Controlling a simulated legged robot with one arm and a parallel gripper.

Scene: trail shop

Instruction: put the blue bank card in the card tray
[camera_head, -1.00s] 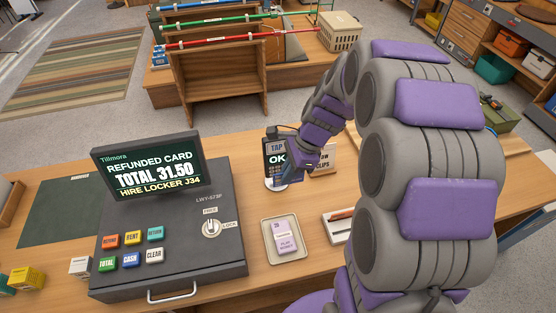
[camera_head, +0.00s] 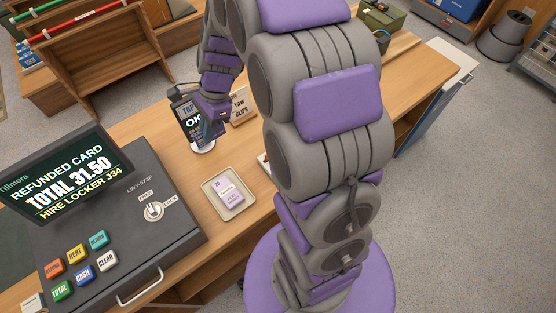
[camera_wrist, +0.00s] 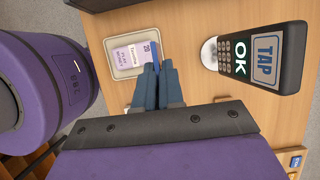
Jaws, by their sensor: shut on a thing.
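My gripper (camera_wrist: 158,72) is shut on the blue bank card (camera_wrist: 155,47); only a thin blue edge shows at the fingertips in the wrist view. In the head view my gripper (camera_head: 214,112) is just right of the black card reader, and the card cannot be made out. A shallow cream tray (camera_head: 209,187) lies on the counter below the gripper in the picture. It holds a lilac play-money pad (camera_head: 229,192). In the wrist view the fingertips overlap the near right side of this tray (camera_wrist: 113,72). Whether they touch it cannot be told.
The card reader (camera_head: 183,113) stands on a round white base and reads OK. A till (camera_head: 120,215) is at the left, its screen (camera_head: 66,178) reading refunded card, total 31.50. A sign (camera_head: 242,107) stands behind the gripper. Bare counter lies between reader and cream tray.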

